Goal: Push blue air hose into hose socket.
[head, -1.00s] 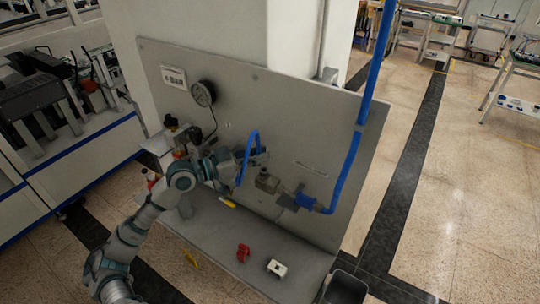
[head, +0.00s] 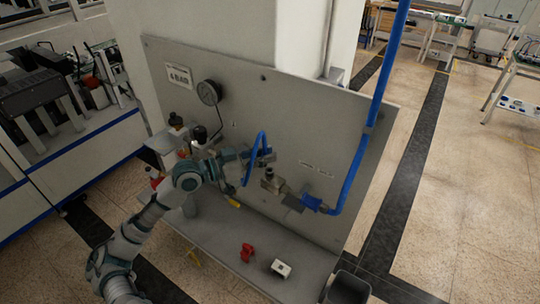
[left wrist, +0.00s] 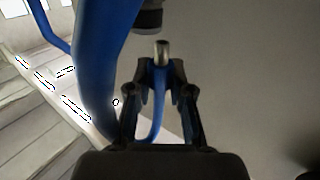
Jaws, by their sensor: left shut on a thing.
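The blue air hose (head: 247,160) loops up beside the wall panel in the head view. My left gripper (left wrist: 160,92) is shut on the hose, which shows between the fingers in the left wrist view (left wrist: 158,105). A bare metal end (left wrist: 162,52) sticks out past the fingertips. A dark round fitting with a grey band (left wrist: 148,18), perhaps the hose socket, is just beyond and slightly left of that end. A gap seems to show between them. In the head view my left gripper (head: 258,160) hides part of the hose. My right gripper is not in view.
The grey panel (head: 300,125) carries a gauge (head: 209,92), a metal valve block (head: 272,181) and a thick blue pipe (head: 352,170). A red part (head: 247,252) and a small white box (head: 281,268) lie on the shelf below (head: 225,238). A dark bin (head: 347,288) stands right.

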